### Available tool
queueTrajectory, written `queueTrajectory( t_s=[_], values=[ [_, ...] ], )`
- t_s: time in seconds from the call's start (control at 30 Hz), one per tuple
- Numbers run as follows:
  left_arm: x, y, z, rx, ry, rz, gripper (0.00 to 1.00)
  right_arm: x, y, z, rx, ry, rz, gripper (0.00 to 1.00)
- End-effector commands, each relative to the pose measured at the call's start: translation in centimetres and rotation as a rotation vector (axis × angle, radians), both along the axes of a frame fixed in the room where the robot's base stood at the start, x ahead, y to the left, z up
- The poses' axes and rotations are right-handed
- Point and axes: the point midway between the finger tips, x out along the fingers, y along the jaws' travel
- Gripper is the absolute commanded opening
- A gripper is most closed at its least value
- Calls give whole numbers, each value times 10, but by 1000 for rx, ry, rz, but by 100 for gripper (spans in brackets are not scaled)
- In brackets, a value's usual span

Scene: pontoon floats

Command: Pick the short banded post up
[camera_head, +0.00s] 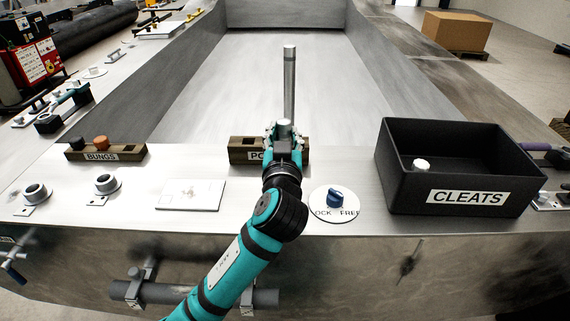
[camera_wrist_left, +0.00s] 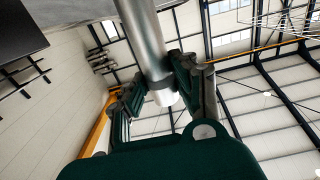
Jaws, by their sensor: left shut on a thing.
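My left gripper (camera_head: 284,132) is over the wooden rack marked "PO…" (camera_head: 243,150), shut on the short banded post (camera_head: 284,124). In the head view only the post's pale round top shows between the fingers. The left wrist view shows this post (camera_wrist_left: 145,40) as a smooth grey metal cylinder with a dark band near its end, between the fingers (camera_wrist_left: 163,85). The gripper hides its foot, so I cannot tell whether it still sits in the rack. A taller grey post (camera_head: 289,85) stands upright just behind. My right gripper is not in view.
A black crate marked "CLEATS" (camera_head: 400,190) stands to the right, a white piece inside. A blue knob (camera_head: 335,198) on a round plate is near the front edge. A "BUNGS" rack (camera_head: 75,154), a white plate (camera_head: 192,196) and ring fittings (camera_head: 36,193) are left.

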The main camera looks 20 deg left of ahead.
Motion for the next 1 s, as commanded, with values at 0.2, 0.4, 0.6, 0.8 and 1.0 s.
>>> queueTrajectory(
  t_s=[0.2,0.4,0.6,0.8,1.0],
  values=[
    [0,0,1,0,-1,0,0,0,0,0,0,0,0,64],
    [0,0,9,-1,-1,0,0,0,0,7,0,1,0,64],
    [0,0,17,-2,-2,0,0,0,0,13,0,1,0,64],
    [0,0,25,-1,-1,-1,0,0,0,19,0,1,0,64],
    [0,0,33,-1,-1,0,0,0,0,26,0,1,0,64]
  ],
)
